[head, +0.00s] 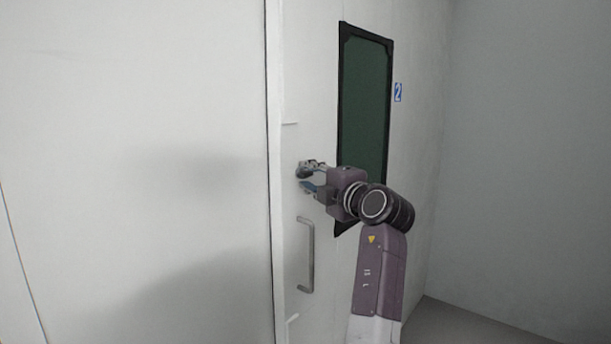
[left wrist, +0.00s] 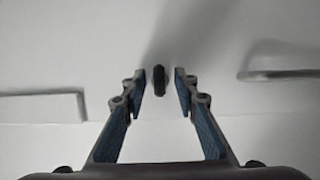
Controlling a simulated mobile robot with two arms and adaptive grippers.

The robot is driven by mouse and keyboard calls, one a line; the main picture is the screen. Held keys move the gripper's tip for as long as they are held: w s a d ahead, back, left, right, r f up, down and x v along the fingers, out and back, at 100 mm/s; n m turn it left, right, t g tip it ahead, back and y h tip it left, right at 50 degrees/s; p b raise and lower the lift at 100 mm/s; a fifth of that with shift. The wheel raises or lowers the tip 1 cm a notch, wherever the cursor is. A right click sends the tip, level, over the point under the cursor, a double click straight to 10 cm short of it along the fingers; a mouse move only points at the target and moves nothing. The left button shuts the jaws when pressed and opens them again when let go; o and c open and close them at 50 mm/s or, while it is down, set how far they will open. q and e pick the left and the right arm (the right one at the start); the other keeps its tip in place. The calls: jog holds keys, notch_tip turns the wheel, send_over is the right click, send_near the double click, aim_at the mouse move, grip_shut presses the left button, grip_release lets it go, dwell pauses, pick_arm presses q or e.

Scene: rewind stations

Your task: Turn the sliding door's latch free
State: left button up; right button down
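The pale sliding door (head: 313,130) has a tall dark-framed green window and a vertical bar handle (head: 308,255). My left gripper (head: 304,179) is at the door's left edge strip, above the handle. In the left wrist view, the latch (left wrist: 160,80) is a small dark upright oblong on the pale surface. It shows between the two fingertips of my left gripper (left wrist: 161,92), with a gap on either side. The fingers are open and hold nothing. In the head view, the latch cannot be told apart from the fingertips. My right gripper is not in view.
The bar handle also shows at the right of the left wrist view (left wrist: 285,75). A pale raised bar (left wrist: 42,107) is at its left. A blue number 2 sign (head: 397,92) is right of the window. Plain wall (head: 530,150) stands at the right.

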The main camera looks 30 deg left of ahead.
pick_arm(q)
jog(key=shift+d, duration=0.1)
jog(key=shift+c, duration=1.3)
grip_shut()
jog(key=shift+s+r, duration=0.1)
jog(key=shift+r, duration=0.1)
jog(key=m, duration=0.1)
jog(key=m+p, duration=0.1)
jog(key=shift+r+m+g+h+p, duration=0.25)
jog(key=shift+m+g+h+p, duration=0.05)
jog(key=shift+g+h, duration=0.1)
jog(key=shift+r+m+g+h+p, duration=0.15)
jog(key=shift+m+g+h+p, duration=0.2)
jog(key=shift+m+p, duration=0.75)
jog(key=m+g+p, duration=0.1)
jog(key=m+p, duration=0.1)
jog(key=p, duration=0.1)
jog(key=m+g+p, duration=0.1)
jog(key=m+p, duration=0.1)
jog(key=p, duration=0.1)
jog(key=m+g+h+p, duration=0.1)
jog(key=m+g+p, duration=0.1)
jog(key=shift+w+r+p, duration=0.25)
jog(key=shift+p, duration=0.15)
jog(key=shift+w+f+m+g+p, duration=0.15)
jog(key=shift+m+g+p, duration=0.6)
jog(key=shift+m+p, duration=0.6)
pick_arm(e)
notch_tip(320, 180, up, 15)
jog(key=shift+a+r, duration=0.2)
